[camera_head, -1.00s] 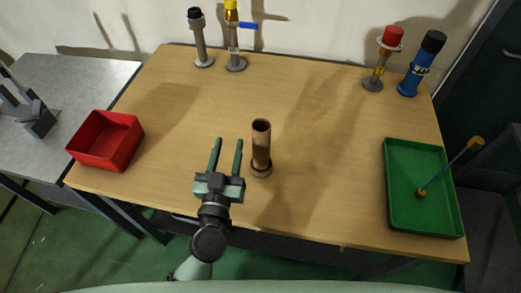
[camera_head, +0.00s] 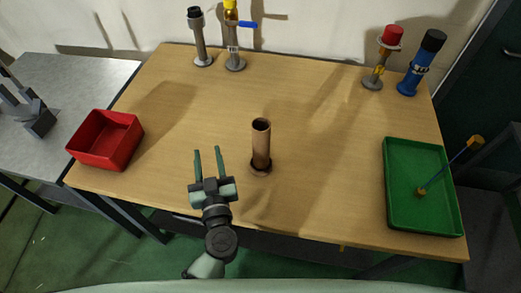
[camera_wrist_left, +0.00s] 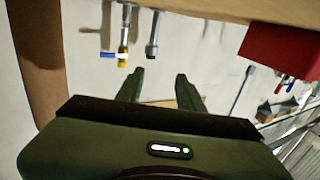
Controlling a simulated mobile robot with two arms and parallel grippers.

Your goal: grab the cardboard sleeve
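The cardboard sleeve (camera_head: 261,145) is a brown, open-topped tube standing upright on the wooden table, with a wider round base around its foot. My left gripper (camera_head: 208,152) is to the left of the sleeve, over the table's front edge area, apart from it. Its two fingers are spread with nothing between them. In the left wrist view the open fingers (camera_wrist_left: 160,80) point away from the camera, and the brown sleeve (camera_wrist_left: 40,60) stands large at the left edge, outside the fingers. My right gripper is not in view.
A red bin (camera_head: 105,140) stands at the left and a green tray (camera_head: 400,215) with a thin tool at the right. Two capped posts (camera_head: 201,45) (camera_head: 235,50) are at the back left, a red-topped post (camera_head: 380,65) and a blue cylinder (camera_head: 416,72) at the back right.

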